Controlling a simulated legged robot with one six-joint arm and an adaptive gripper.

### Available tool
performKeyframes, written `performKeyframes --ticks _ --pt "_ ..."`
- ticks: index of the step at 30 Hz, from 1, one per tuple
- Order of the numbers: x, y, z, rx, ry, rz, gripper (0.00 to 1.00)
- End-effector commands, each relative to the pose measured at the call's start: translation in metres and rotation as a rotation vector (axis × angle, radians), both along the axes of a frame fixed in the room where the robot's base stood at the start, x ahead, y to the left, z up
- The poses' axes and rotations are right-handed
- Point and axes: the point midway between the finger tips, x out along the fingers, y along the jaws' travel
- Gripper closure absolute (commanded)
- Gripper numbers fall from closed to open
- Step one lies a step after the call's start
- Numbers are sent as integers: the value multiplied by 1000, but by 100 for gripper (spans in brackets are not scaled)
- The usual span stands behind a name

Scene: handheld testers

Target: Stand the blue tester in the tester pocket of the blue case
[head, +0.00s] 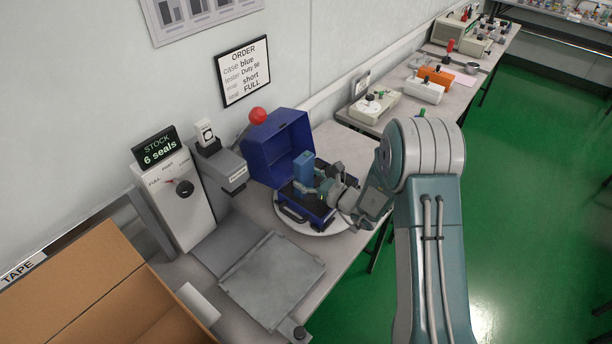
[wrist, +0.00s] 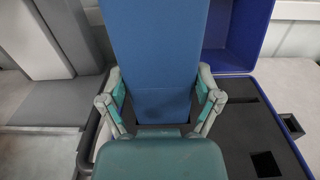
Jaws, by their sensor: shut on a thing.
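The blue tester (head: 304,167) is upright in my gripper (head: 322,181), over the open blue case (head: 295,208). In the wrist view the tester (wrist: 154,60) fills the middle, with a finger of my gripper (wrist: 160,104) on each side of it. The case's dark foam (wrist: 240,122) shows to the right, with a small square pocket and another cut-out. The tester's lower end is at a dark opening in the foam; how deep it sits I cannot tell. The case lid (head: 280,148) stands open behind.
The case rests on a round white turntable (head: 334,227). A grey machine with a red ball knob (head: 257,115) stands left of the lid. A grey flat tray (head: 272,280) and a cardboard box (head: 95,290) are at the front left. Other devices (head: 425,90) stand on the far bench.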

Motion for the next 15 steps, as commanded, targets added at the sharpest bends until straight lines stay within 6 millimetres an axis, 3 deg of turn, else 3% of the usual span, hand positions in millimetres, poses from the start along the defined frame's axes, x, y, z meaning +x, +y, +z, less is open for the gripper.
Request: performKeyframes --ticks 15 --pt "0 0 -11 0 -1 0 75"
